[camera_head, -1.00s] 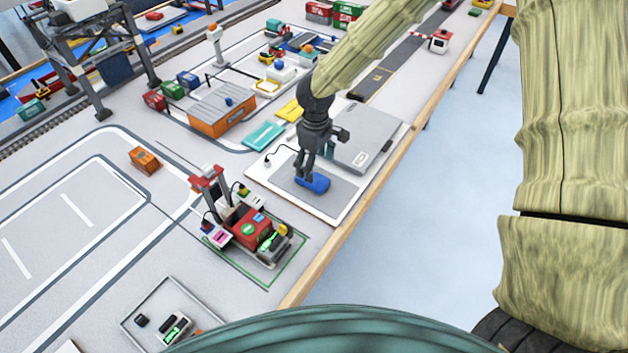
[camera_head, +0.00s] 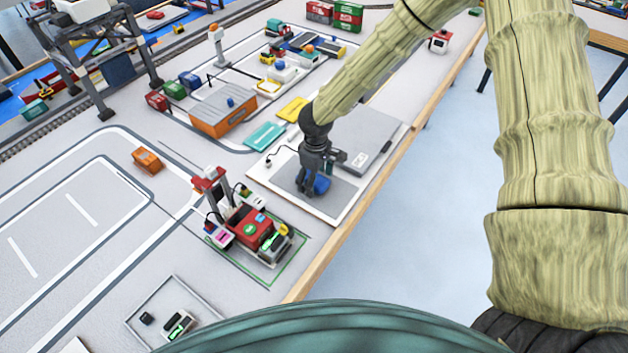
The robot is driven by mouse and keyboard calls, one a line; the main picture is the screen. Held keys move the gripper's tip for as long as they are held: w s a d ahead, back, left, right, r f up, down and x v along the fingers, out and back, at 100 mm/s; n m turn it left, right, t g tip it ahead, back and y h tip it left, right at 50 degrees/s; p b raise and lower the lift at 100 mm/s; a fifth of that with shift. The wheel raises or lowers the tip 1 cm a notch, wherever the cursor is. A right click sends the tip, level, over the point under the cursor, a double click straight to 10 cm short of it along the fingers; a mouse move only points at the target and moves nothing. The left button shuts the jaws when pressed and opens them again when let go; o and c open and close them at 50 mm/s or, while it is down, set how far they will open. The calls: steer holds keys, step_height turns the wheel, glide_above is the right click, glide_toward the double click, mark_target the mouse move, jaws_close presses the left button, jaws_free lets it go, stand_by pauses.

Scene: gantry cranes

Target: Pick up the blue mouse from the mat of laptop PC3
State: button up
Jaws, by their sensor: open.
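The blue mouse (camera_head: 322,184) sits on the grey mat (camera_head: 301,205) in front of the closed grey laptop (camera_head: 366,138). Mat and laptop lie on a white board (camera_head: 345,208) near the table's front edge. My gripper (camera_head: 312,188) points down at the mouse from its left side, low over the mat. It is open, and its fingers hide part of the mouse. I cannot tell whether a finger touches it.
A teal block (camera_head: 264,135) and a yellow block (camera_head: 293,109) lie behind the board. A red-topped station with small parts (camera_head: 250,228) stands to the left. The wooden table edge (camera_head: 345,232) runs close by, with open floor beyond it.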

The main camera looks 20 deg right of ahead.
steer(key=c, duration=1.1)
steer(key=shift+c, duration=0.2)
